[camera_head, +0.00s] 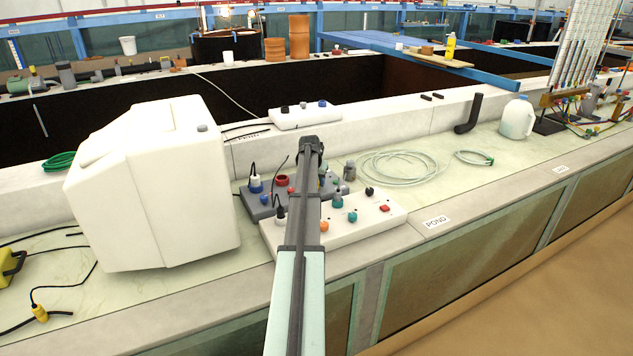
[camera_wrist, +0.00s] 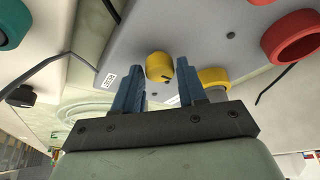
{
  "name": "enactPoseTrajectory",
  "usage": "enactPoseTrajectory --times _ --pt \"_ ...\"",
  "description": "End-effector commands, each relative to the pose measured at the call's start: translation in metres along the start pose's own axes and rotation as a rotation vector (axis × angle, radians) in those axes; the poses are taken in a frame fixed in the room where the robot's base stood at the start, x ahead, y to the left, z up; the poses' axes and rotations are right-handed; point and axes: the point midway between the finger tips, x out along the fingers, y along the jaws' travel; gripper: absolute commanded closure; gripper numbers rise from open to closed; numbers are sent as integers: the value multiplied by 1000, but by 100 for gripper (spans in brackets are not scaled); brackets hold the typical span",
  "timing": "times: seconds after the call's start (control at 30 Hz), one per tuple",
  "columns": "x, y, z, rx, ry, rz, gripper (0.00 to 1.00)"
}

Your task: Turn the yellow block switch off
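In the wrist view, a yellow block switch (camera_wrist: 158,66) with a dark mark on its face sits on a grey panel (camera_wrist: 205,30). My gripper (camera_wrist: 160,82) is open, with its two blue fingers apart. The yellow switch shows between and just past the fingertips, and I see no clear contact. A second yellow part (camera_wrist: 213,77) is partly hidden behind the right finger. In the head view my gripper (camera_head: 310,146) is over the grey box (camera_head: 262,207), and my arm hides part of that box. I cannot make out the yellow switch there.
A red ring (camera_wrist: 291,36) and a teal knob (camera_wrist: 12,22) lie near the gripper. A white control box (camera_head: 350,228) with several knobs stands in front of the grey box. A large white container (camera_head: 150,190) stands left. Coiled clear hose (camera_head: 400,166) lies right.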

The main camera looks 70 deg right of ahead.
Motion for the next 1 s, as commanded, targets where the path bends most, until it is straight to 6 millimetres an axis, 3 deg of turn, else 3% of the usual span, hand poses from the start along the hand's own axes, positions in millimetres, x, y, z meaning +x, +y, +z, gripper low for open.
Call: enactPoseTrajectory --times 0.17,0.53,0.67,1.0 --pt "0 0 0 1 0 0 42" --pt "-7 0 0 1 1 0 42" --pt "-25 0 1 1 1 -1 42" --pt "-90 0 1 1 2 -1 42"
